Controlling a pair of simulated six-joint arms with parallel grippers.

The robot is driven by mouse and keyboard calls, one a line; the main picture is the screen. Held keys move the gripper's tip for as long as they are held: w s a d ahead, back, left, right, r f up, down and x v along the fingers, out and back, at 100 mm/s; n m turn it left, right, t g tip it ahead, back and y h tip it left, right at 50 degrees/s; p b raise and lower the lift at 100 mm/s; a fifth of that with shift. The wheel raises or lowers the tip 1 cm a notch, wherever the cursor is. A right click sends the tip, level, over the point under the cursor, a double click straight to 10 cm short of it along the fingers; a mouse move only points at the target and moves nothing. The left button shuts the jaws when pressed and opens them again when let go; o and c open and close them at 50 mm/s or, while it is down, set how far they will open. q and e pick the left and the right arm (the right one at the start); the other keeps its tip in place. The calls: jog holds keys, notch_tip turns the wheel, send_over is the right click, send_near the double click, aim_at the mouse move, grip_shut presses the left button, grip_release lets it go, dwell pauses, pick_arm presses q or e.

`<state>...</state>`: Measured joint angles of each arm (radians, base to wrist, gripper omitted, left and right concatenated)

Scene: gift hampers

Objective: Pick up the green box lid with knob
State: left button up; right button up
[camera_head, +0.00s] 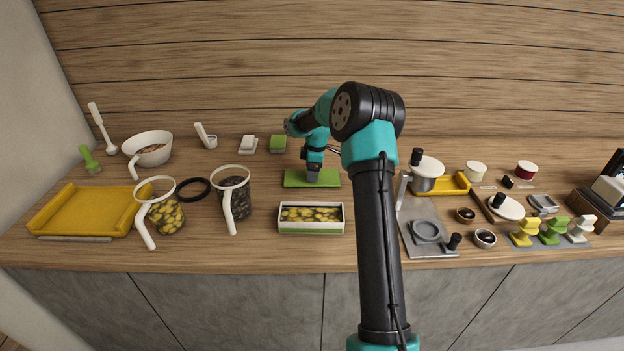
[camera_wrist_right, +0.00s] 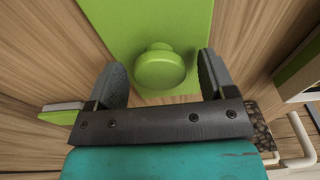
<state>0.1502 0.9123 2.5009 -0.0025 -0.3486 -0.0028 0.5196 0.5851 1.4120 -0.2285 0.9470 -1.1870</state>
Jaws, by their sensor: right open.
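The green box lid (camera_head: 296,179) lies flat on the counter, behind the open box (camera_head: 311,228) of yellow pieces with a green base. In the right wrist view the lid (camera_wrist_right: 150,22) shows its round green knob (camera_wrist_right: 160,70). My right gripper (camera_head: 313,177) is over the lid. In the right wrist view its two dark fingers (camera_wrist_right: 163,84) are open, one on each side of the knob, with a gap on both sides. In the head view the gripper hides the knob. My left gripper is not in view.
Jars with white handles (camera_head: 165,214) and a yellow tray (camera_head: 85,212) stand to the left. A small green block (camera_head: 278,143) and a white one (camera_head: 248,145) are behind the lid. A grey metal plate (camera_head: 436,234) and small bowls (camera_head: 485,238) are to the right.

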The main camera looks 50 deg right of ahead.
jog(key=shift+f, duration=0.25)
jog(key=shift+c, duration=0.3)
jog(key=c, duration=0.9)
jog(key=shift+r, duration=0.1)
notch_tip(320, 180, up, 10)
jog(key=shift+f, duration=0.1)
dwell(0.6)
